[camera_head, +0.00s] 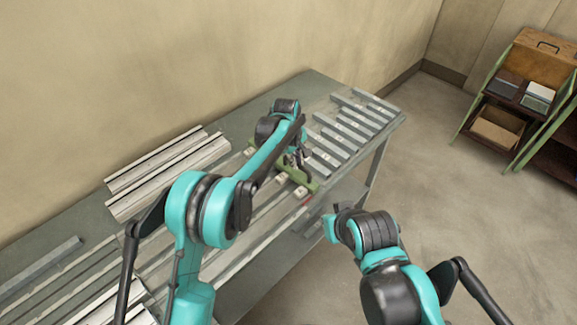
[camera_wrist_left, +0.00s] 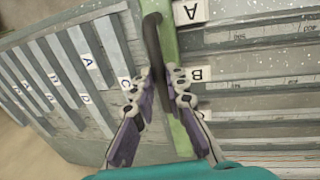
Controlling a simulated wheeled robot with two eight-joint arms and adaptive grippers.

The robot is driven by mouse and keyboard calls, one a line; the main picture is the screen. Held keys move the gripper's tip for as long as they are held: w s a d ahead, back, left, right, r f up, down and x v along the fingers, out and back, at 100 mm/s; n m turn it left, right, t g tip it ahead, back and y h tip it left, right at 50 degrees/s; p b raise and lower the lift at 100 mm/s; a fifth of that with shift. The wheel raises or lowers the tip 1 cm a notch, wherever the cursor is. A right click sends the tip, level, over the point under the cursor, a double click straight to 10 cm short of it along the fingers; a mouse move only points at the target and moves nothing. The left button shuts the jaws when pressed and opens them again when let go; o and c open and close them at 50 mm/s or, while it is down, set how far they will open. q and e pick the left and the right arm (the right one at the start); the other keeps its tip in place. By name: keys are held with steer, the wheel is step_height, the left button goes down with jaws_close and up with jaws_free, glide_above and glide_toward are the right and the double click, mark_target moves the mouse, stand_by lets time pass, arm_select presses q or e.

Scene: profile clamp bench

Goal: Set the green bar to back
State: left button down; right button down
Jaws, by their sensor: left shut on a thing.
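The green bar (camera_head: 308,183) lies across the bench among the metal profiles. In the left wrist view the green bar (camera_wrist_left: 172,50) runs from the top edge down past my fingers, with a black arched handle (camera_wrist_left: 153,40) on it. My left gripper (camera_head: 298,158) is over the bar; in the left wrist view its two fingers (camera_wrist_left: 162,82) are shut around the handle of the bar. The arm hides part of the bar in the head view. My right arm's end (camera_head: 335,222) is off the bench's front edge; its fingers cannot be made out.
Short grey profiles (camera_head: 340,135) lie side by side at the bench's right end. Long light profiles (camera_head: 165,170) lie at the back left. A shelf unit (camera_head: 520,95) stands at the far right. Open floor lies between.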

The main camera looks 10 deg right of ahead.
arm_select(q)
steer(key=shift+w+d+r, duration=0.1)
steer(key=shift+w+d, duration=0.2)
steer(key=shift+d, duration=0.1)
steer(key=c, duration=1.6)
jaws_free()
steer(key=shift+c, duration=0.2)
steer(key=shift+o, duration=0.5)
steer(key=shift+w+d, duration=0.1)
steer(key=shift+d, duration=0.05)
steer(key=shift+r, duration=0.25)
step_height(320, 180, up, 11)
steer(key=s+a, duration=0.1)
steer(key=a, duration=0.1)
steer(key=shift+s, duration=0.2)
